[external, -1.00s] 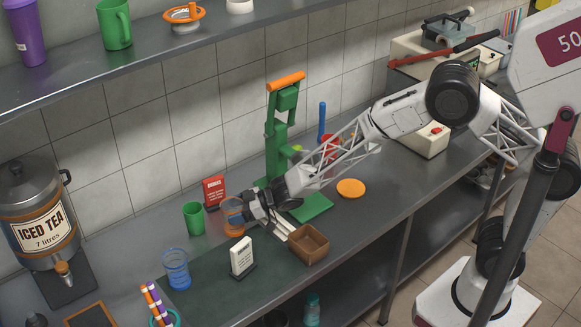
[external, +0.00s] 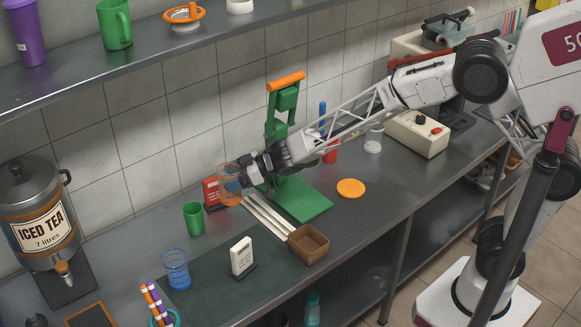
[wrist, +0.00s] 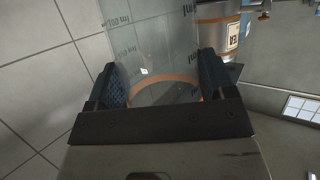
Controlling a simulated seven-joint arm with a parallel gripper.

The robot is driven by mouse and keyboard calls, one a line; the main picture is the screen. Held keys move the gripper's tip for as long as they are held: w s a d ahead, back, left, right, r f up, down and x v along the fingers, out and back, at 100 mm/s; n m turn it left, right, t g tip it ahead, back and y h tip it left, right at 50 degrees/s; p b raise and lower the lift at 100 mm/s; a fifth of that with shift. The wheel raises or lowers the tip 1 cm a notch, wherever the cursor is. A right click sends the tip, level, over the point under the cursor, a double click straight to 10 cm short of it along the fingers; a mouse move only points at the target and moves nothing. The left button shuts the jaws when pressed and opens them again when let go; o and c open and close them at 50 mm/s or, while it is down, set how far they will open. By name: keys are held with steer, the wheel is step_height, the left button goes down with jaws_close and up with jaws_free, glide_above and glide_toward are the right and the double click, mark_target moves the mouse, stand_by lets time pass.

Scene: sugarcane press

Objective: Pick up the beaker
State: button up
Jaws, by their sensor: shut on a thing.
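The beaker (external: 229,186) is a clear vessel with orange bands and printed markings. My gripper (external: 243,180) is shut on it and holds it up above the counter, in front of the red card. In the wrist view the beaker (wrist: 155,60) stands between the two fingers of my gripper (wrist: 165,82), with a finger against each side. Its orange ring shows low between the fingers, and the beaker's far end runs out of the top of that view.
A green cup (external: 194,218), a blue cup (external: 176,268) and a white sign (external: 241,257) stand nearby. The green press (external: 284,130) is behind my gripper. A brown box (external: 308,244) sits at the counter's front edge. White sticks (external: 268,217) lie below my gripper. The shelf (external: 150,50) hangs above.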

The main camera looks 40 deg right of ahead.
steer(key=shift+r, duration=2.1)
steer(key=shift+d, duration=0.1)
